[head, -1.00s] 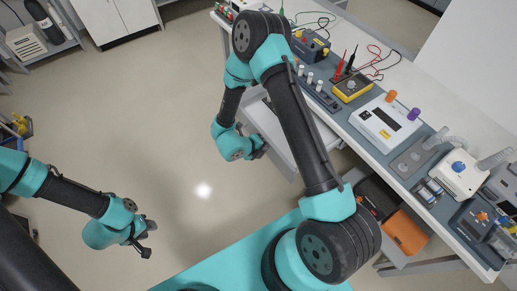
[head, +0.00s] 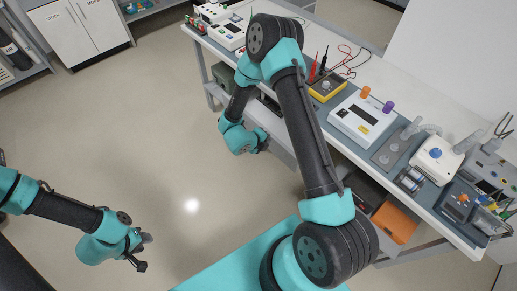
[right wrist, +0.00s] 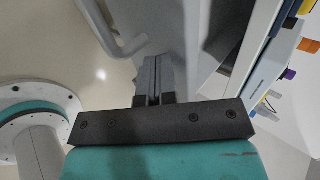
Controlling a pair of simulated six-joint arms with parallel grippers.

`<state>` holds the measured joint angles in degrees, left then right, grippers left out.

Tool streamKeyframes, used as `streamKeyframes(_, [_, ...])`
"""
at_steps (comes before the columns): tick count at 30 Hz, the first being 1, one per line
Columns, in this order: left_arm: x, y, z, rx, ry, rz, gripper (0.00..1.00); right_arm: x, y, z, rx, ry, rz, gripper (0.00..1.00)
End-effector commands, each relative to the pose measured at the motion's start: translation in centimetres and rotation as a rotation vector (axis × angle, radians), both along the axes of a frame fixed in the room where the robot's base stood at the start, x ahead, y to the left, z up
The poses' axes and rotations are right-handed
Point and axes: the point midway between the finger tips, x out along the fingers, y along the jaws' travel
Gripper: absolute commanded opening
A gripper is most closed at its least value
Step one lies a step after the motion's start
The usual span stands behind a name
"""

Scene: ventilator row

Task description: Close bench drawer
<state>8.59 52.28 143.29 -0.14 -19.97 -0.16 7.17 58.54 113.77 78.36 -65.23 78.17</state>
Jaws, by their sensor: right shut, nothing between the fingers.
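The bench drawer (head: 279,150) is a grey drawer under the white bench top, partly hidden behind my right arm. How far it stands out is hard to tell. My right gripper (head: 264,142) is at the drawer's front, low beside the bench. In the right wrist view its fingers (right wrist: 153,68) are shut and empty, pointing along the grey front panel (right wrist: 178,35). A grey bar handle (right wrist: 128,46) shows just left of the fingertips, apart from them. My left gripper (head: 146,253) is open and empty over bare floor, far from the drawer.
The bench carries a yellow meter (head: 327,87), a white device (head: 361,118) and other instruments. An orange bin (head: 394,222) sits on the lower shelf at right. White cabinets (head: 78,30) stand at the back left. The floor between is clear.

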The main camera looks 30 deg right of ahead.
Motion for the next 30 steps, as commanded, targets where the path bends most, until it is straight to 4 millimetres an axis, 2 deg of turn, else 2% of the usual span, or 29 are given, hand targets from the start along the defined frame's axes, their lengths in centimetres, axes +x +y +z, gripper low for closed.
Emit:
streamKeyframes(1, [0.0, 0.0, 0.0, 0.0, 0.0, 0.0, 0.37, 0.2, -1.6, 0.0, 0.0, -0.003, -0.007, 0.0])
streamKeyframes(6, [0.0, 0.0, 0.0, 0.0, 0.0, 0.001, 0.37, 1.0, -6.3, 0.0, -0.002, -0.003, -0.008, 0.0])
streamKeyframes(15, [0.0, 0.0, 0.0, 0.0, 0.0, 0.0, 0.37, 2.2, -13.3, 0.0, -0.001, -0.002, -0.004, 0.0])
streamKeyframes(21, [0.0, 0.0, 0.0, 0.0, 0.0, 0.0, 0.37, 2.7, -15.8, 0.0, -0.001, -0.001, -0.001, 0.0])
streamKeyframes(30, [0.0, 0.0, 0.0, 0.0, 0.0, 0.0, 0.37, 3.0, -16.9, 0.0, -0.002, -0.002, 0.001, 0.0])
